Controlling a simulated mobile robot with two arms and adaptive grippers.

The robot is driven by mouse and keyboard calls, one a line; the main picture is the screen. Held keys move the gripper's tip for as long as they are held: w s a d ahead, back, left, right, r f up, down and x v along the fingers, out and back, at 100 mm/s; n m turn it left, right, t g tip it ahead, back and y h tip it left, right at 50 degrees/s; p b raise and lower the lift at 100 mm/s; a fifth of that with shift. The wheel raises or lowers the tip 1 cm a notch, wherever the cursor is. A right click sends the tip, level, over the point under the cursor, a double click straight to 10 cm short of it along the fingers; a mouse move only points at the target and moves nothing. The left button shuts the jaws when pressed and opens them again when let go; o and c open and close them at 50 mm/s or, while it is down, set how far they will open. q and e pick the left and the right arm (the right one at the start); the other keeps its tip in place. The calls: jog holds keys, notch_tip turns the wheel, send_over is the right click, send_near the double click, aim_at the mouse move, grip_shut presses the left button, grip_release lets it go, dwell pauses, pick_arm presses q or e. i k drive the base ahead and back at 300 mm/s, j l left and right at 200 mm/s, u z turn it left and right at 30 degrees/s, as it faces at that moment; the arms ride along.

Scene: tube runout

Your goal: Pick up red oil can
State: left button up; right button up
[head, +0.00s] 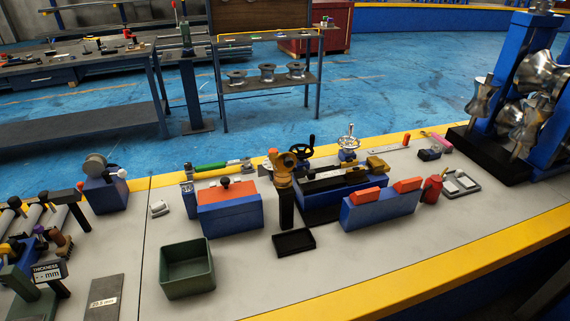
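The red oil can (432,189) stands upright on the grey bench top, right of a blue block with orange-red pieces on top. It is small, with a narrow neck and a thin spout-like top. Its left edge is very close to the blue block; I cannot tell whether they touch. Neither of my grippers is in the head view.
The blue block (380,211) stands left of the can, and a grey tray (461,184) lies right of it. Blue roller stands (540,80) rise at the right. A green bin (187,268) is front left. The bench top in front of the can is clear.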

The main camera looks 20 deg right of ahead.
aim_at(432, 188)
jog(key=k+l+z, duration=0.1)
jog(key=z, duration=1.5)
jog(key=i+l, duration=0.05)
